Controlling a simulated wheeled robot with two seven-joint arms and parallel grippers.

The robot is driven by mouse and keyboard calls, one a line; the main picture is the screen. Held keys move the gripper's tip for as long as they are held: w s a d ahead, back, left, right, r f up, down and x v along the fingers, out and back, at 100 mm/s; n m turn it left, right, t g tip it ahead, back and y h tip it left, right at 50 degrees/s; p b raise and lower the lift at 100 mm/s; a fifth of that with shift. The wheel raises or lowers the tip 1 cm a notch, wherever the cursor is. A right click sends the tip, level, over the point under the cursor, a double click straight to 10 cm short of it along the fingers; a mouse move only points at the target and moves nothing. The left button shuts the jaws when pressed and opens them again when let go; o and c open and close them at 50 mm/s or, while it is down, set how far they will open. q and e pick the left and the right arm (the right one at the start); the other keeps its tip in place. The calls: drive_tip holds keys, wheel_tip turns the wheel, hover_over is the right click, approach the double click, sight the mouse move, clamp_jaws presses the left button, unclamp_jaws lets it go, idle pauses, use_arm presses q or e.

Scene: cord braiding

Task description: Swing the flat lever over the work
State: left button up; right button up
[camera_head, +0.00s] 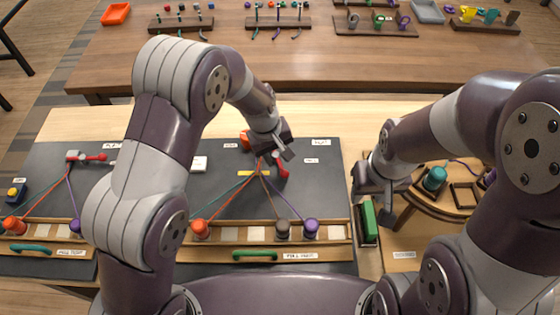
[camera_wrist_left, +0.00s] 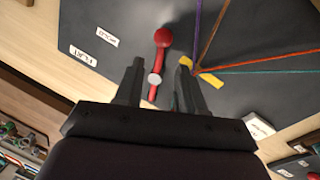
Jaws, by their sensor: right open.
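The red flat lever (camera_head: 281,172) with a round red knob lies on the dark board (camera_head: 330,185), near the meeting point of the cords. In the left wrist view the lever (camera_wrist_left: 161,52) runs up between my left fingers, with a white round part low on its arm. My left gripper (camera_head: 272,158) is over the lever. Its fingers stand apart on either side, with gaps visible between them and the lever. Cords (camera_head: 258,192) fan from a yellow strip (camera_wrist_left: 207,78) to spools at the board's front. My right gripper (camera_head: 377,207) is open at the board's right edge.
A second board with a red lever (camera_head: 92,157) lies left. Red (camera_head: 200,229), grey and purple (camera_head: 311,229) spools sit in the front rail, with a green handle (camera_head: 255,255) below. A green block (camera_head: 369,222) and a wooden spool tray (camera_head: 432,205) are right.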

sight(281, 167)
use_arm(q)
drive_tip(key=shift+w+d+f, duration=0.1)
drive_tip(key=shift+d+f, duration=0.15)
drive_tip(key=shift+f, duration=0.95)
drive_tip(key=shift+d+f, duration=0.2)
drive_tip(key=shift+f, duration=0.95)
drive_tip(key=shift+c, duration=0.3)
drive_tip(key=shift+a, duration=0.1)
clamp_jaws()
